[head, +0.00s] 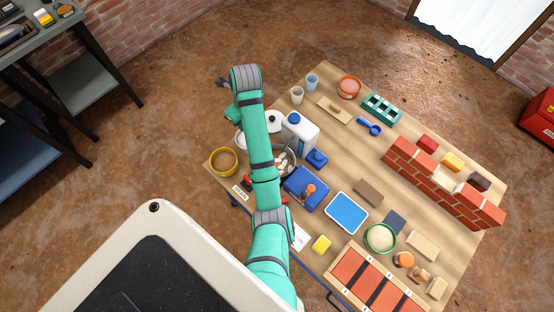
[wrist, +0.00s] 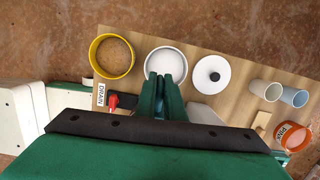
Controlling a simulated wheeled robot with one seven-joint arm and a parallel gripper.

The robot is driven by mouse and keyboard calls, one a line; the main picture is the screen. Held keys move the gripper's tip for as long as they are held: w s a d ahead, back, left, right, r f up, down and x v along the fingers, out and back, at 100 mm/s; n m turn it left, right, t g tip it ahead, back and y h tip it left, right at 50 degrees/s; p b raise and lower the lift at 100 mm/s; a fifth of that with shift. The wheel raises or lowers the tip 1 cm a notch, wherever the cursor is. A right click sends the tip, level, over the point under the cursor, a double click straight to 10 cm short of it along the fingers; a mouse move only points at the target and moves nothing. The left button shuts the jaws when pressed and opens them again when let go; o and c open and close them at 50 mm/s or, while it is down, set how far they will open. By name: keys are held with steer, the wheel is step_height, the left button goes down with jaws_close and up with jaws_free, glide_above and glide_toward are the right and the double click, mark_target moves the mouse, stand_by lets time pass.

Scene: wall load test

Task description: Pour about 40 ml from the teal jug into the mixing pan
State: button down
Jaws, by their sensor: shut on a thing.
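My gripper (wrist: 160,92) shows at the middle of the wrist view, shut, with a dark teal piece between its fingers that I take for part of the teal jug. The jug's body, its tilt and any liquid in it cannot be made out, and no other teal jug shows on the table. A white round pan (wrist: 165,64), probably the mixing pan, lies just beyond the fingertips in the wrist view. In the head view my arm partly covers the white pan (head: 239,140). I cannot tell the height of the gripper above it.
A yellow bowl (wrist: 111,56) stands left of the white pan, and a white lid with a dark knob (wrist: 212,75) stands right. A blue-capped white canister (head: 301,132) stands close to my arm. Cups, an orange tub (head: 349,87) and a brick wall (head: 440,185) are further right.

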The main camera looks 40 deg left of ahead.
steer(key=d+y, duration=0.1)
steer(key=d+r+y, duration=0.2)
steer(key=y, duration=0.1)
steer(key=shift+d, duration=0.4)
steer(key=d+y, duration=0.1)
steer(key=d+r+y, duration=0.1)
steer(key=d+y, duration=0.1)
steer(key=y, duration=0.1)
steer(key=shift+d+r, duration=0.2)
steer(key=shift+r, duration=0.05)
steer(key=shift+d+f+y, duration=0.1)
steer(key=shift+d+y, duration=0.4)
steer(key=shift+y, duration=0.6)
steer(key=shift+s+a, duration=0.1)
steer(key=shift+a, duration=0.9)
steer(key=shift+d+f+y, duration=0.2)
steer(key=shift+d+y, duration=0.05)
steer(key=shift+y, duration=0.45)
stand_by(0.9)
